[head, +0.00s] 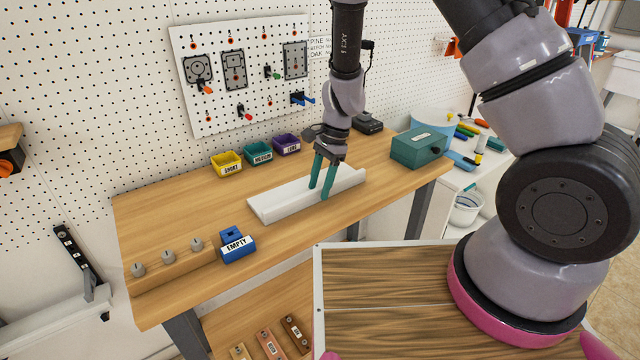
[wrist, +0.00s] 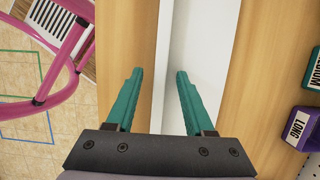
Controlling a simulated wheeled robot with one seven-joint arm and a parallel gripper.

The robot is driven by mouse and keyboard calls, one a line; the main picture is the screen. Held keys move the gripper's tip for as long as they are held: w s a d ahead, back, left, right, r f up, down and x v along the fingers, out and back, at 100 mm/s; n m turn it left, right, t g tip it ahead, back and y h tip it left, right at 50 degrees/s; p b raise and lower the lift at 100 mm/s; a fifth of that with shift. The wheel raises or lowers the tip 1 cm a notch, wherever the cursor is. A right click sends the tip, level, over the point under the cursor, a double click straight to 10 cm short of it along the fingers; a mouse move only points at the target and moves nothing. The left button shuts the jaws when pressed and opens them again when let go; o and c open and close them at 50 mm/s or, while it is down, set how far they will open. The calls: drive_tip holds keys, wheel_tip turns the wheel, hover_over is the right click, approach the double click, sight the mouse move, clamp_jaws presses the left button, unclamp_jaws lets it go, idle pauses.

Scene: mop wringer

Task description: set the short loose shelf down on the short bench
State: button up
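The short loose shelf (head: 285,203) is a white piece with a raised front lip, lying lengthwise on the wooden bench top (head: 185,215). It also shows in the wrist view (wrist: 212,50), running away under my gripper. My gripper (head: 322,185) points down over the right part of the shelf, with its teal fingers apart. In the wrist view, my gripper (wrist: 155,75) has one finger left of the shelf's lip and the other over its white face. Gaps show between the fingers and the lip. I cannot tell how high the fingertips are.
Yellow (head: 227,163), teal (head: 258,153) and purple (head: 286,144) bins stand behind the shelf. A blue block marked EMPTY (head: 237,246) and a wooden rail with knobs (head: 175,268) are at the front left. A green box (head: 418,148) stands at the right end.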

drive_tip(key=v, duration=1)
drive_tip(key=shift+r, duration=0.35)
drive_tip(key=shift+w+d, duration=0.15)
drive_tip(key=s+d+r+n+t+y, duration=0.1)
drive_tip(key=d+r+n+t, duration=0.1)
drive_tip(key=d+r, duration=0.5)
drive_tip(key=s+d+r+n+t+y, duration=0.1)
drive_tip(key=s+d+r, duration=0.1)
drive_tip(key=r, duration=0.9)
drive_tip(key=s+d+r+n+t+h, duration=0.2)
drive_tip(key=s+d+r+n+t, duration=0.2)
drive_tip(key=s+d+r, duration=0.7)
drive_tip(key=shift+r+t+h, duration=0.15)
drive_tip(key=shift+t+h, duration=0.25)
drive_tip(key=shift+t, duration=0.6)
